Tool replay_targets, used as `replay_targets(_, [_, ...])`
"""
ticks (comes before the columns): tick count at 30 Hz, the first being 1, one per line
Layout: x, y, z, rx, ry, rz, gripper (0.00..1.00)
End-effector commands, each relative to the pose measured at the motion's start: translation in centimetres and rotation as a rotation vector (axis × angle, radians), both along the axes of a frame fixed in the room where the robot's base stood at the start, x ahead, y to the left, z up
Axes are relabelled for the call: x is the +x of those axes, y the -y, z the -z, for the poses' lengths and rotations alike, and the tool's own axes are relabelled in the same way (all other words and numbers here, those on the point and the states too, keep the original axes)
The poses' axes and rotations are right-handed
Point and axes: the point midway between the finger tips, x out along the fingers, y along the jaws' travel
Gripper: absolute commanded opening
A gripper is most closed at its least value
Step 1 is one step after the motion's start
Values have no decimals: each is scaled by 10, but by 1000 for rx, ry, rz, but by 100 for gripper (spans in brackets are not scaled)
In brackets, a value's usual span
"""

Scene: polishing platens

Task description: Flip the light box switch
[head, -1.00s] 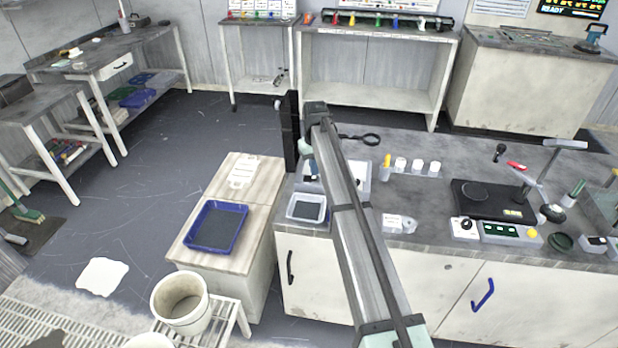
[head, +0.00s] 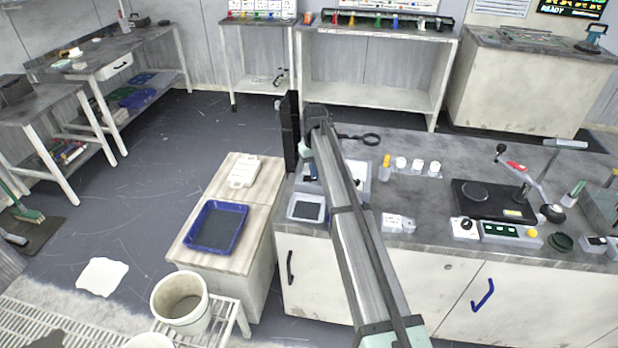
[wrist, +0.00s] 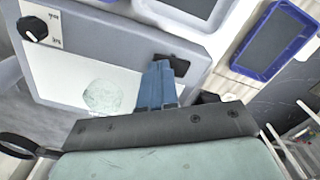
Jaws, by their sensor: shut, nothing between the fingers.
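The light box (wrist: 110,32) fills the upper left of the wrist view, a grey case with a bright white panel and a round translucent piece on it. A black switch (wrist: 178,64) sits at its edge. My gripper (wrist: 160,68) is shut and empty, its blue fingertips right beside the switch and overlapping it in view; I cannot tell whether they touch. A black knob (wrist: 35,29) is at the box's far left corner.
A small tray (head: 306,208) is on the bench beside the light box. A blue tray (head: 217,228) rests on the lower cabinet to the left. A black ring-shaped tool (head: 360,138) lies behind the box. Small bottles (head: 417,165) and a black-plated stand (head: 492,201) are to the right.

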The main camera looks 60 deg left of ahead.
Motion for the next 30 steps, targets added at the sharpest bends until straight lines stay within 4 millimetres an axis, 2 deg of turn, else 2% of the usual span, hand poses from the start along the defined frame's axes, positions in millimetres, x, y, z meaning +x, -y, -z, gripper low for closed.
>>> replay_targets(22, [0, 0, 10, 0, 0, 0, 0])
replay_targets(30, [0, 0, 4, 0, 0, 0, 0])
